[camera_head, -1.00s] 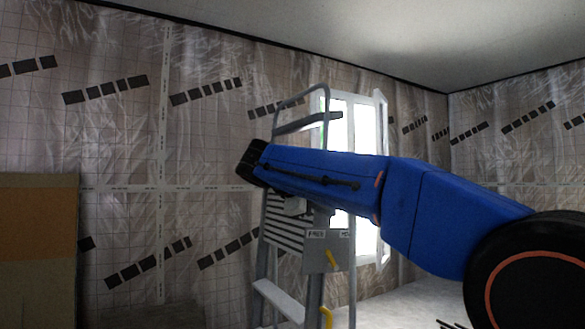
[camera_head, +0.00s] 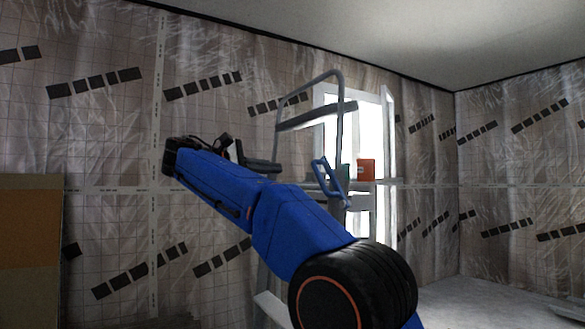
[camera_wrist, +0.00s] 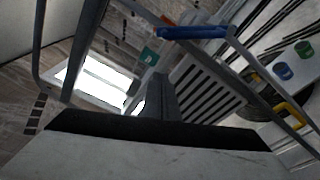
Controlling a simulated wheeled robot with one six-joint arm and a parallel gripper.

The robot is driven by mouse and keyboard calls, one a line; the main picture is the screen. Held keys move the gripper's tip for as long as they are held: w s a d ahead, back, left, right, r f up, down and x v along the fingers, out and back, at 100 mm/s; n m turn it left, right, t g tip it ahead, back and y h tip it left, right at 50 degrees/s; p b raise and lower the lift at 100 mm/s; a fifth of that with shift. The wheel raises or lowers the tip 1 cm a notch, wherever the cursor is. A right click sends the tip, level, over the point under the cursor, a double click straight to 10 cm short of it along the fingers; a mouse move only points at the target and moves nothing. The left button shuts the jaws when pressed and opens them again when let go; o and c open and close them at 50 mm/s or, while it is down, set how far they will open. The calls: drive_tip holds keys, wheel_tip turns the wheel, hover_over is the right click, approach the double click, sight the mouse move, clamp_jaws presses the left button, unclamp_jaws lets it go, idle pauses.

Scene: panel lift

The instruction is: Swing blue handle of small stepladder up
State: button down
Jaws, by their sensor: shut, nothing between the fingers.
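The grey stepladder (camera_head: 340,125) stands ahead of me, with a tall hoop rail. Its blue handle (camera_head: 330,183) shows as a tilted loop right of my forearm. In the wrist view the handle (camera_wrist: 193,32) is a blue bar between grey side arms, above a slotted step (camera_wrist: 205,88). My gripper (camera_head: 264,166) is left of the handle in the head view and apart from it. In the wrist view my gripper's fingers (camera_wrist: 158,82) are together and empty, below and left of the blue bar. My arm hides the ladder's lower part in the head view.
A red box (camera_head: 366,169) and a green item (camera_head: 345,171) are by the handle. The wrist view shows a blue cup (camera_wrist: 282,71), a green cup (camera_wrist: 303,48) and a yellow hook (camera_wrist: 290,116). A bright window (camera_head: 372,215) is behind. A brown panel (camera_head: 30,250) stands left.

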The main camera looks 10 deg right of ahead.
drive_tip(key=d+r, duration=0.1)
drive_tip(key=d, duration=0.8)
drive_tip(key=shift+w+d, duration=0.15)
drive_tip(key=shift+w, duration=0.1)
drive_tip(key=shift+d+r, duration=0.1)
